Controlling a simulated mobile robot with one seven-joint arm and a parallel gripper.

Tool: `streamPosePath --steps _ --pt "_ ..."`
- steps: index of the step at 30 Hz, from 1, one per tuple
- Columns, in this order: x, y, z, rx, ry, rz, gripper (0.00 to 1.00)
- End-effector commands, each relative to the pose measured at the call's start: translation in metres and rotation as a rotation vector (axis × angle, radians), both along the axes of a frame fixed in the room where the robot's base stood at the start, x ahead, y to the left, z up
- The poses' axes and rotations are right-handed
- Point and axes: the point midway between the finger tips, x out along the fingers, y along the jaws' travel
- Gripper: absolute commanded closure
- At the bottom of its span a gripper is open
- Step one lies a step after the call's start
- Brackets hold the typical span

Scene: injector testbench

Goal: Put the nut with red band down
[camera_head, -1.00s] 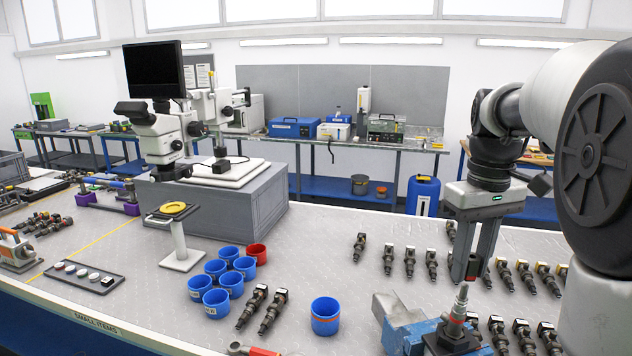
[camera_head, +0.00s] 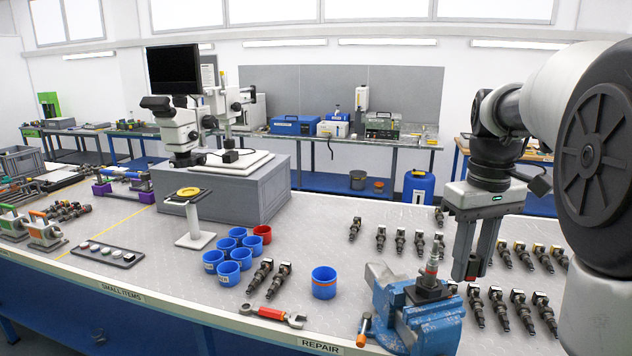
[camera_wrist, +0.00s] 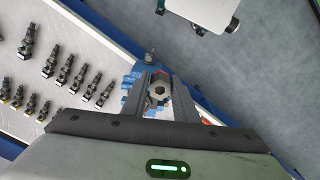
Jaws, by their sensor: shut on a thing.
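My gripper (camera_head: 474,272) points down over the right part of the bench, to the right of the blue vise (camera_head: 418,310). In the wrist view my gripper (camera_wrist: 160,92) is shut on a grey hexagonal nut (camera_wrist: 160,91) with a round hole, held between its two fingers. In the head view the fingers mostly hide the nut. An injector part (camera_head: 431,268) with a reddish ring stands upright in the vise.
Rows of dark injectors (camera_head: 400,240) lie behind and right of my gripper. A larger blue cup (camera_head: 324,284), small blue cups (camera_head: 228,272) and a red cup (camera_head: 262,233) stand left. A red-handled wrench (camera_head: 272,314) lies near the front edge. Bare bench shows between cups and injectors.

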Motion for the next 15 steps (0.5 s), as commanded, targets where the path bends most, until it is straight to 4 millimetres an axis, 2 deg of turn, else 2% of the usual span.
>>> streamPosePath --steps 8,11,15 --pt "0.019 0.028 -0.064 0.004 0.007 -0.044 0.96" --pt "0.025 0.044 -0.098 0.005 0.008 -0.072 0.96" --pt "0.027 0.074 -0.158 0.007 0.01 -0.124 0.96"
